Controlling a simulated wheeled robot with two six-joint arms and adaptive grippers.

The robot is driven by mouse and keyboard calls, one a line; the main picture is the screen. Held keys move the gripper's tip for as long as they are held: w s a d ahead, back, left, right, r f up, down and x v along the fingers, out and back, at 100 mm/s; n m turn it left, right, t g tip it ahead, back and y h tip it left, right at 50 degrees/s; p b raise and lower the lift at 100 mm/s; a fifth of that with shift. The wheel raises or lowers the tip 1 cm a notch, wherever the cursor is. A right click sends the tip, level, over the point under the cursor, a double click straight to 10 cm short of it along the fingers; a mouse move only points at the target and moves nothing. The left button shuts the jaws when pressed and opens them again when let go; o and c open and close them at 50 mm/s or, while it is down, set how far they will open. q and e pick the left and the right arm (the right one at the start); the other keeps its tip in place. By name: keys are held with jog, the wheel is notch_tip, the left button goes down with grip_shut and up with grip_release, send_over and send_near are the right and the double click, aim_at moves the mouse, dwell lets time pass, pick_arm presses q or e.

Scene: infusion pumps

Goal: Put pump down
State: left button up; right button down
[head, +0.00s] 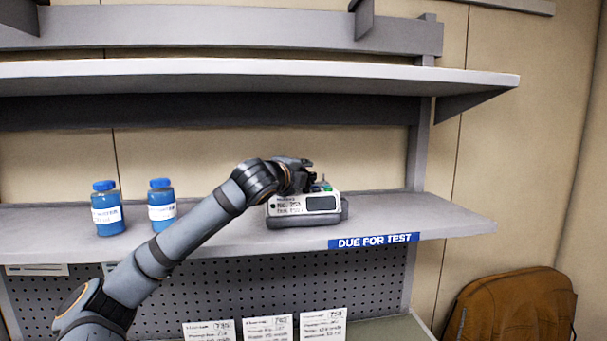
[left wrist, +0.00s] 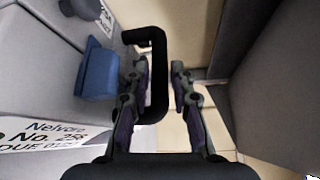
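The pump (head: 306,205) is a small white and grey box with a dark screen and a printed label. It is level at the shelf's front, above the "DUE FOR TEST" strip; I cannot tell whether its underside touches the shelf (head: 448,217). My left gripper (head: 303,177) is at the pump's top. The pump's label (left wrist: 45,136) shows at lower left there. My right gripper is not in view.
Two blue-capped bottles (head: 107,209) (head: 161,204) stand left of my left arm on the same shelf. An upper shelf (head: 250,72) overhangs. Free shelf lies right of the pump. White cards (head: 268,327) stand below, and a brown backpack (head: 515,308) is at lower right.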

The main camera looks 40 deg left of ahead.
pick_arm(q)
jog(key=shift+o, duration=0.8)
jog(key=shift+s, duration=0.1)
jog(key=b+v, duration=0.4)
jog(key=b, duration=0.1)
jog(key=shift+s+f, duration=0.35)
jog(key=r+b+v, duration=0.1)
jog(key=b+v, duration=0.2)
jog(key=v, duration=0.4)
jog(key=shift+d, duration=0.15)
